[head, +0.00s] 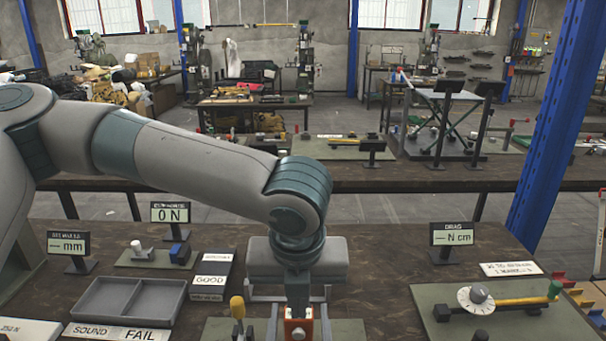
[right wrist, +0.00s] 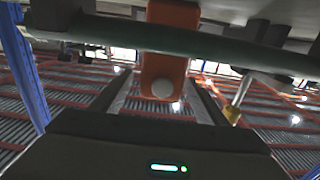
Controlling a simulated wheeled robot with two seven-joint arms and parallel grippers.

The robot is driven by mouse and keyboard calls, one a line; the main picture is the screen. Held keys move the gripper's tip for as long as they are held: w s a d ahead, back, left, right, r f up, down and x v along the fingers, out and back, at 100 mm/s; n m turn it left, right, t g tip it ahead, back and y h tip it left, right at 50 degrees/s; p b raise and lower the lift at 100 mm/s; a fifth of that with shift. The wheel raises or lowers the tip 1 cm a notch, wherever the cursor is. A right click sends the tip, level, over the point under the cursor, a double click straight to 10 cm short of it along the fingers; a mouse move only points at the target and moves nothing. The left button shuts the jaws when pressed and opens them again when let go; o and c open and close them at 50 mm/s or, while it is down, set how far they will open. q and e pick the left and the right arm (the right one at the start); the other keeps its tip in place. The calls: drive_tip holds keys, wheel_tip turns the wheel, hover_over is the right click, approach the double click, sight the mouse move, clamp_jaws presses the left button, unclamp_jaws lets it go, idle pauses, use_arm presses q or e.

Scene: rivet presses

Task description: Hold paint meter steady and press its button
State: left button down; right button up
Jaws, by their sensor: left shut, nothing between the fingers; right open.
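An orange block with a round grey spot, which looks like the paint meter (head: 297,326), is at the bottom centre of the head view, partly cut off. My left gripper (head: 297,308) points down just over it, shut and empty; whether it touches the block I cannot tell. In the right wrist view the orange block (right wrist: 163,70) shows its round grey button, with a dark green bar crossing in front of it. My right gripper (right wrist: 163,105) is open, one pale finger on each side of the block. Contact with the block is not clear.
A yellow-handled tool (head: 237,308) stands left of the meter. Farther left are a grey divided tray (head: 122,315) and a GOOD box (head: 211,281). A green board (head: 550,325) with a dial and yellow bar lies right. Dark table (head: 385,270) is clear between.

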drive_tip(key=shift+s, duration=0.1)
drive_tip(key=s, duration=1.1)
drive_tip(key=shift+s, duration=0.4)
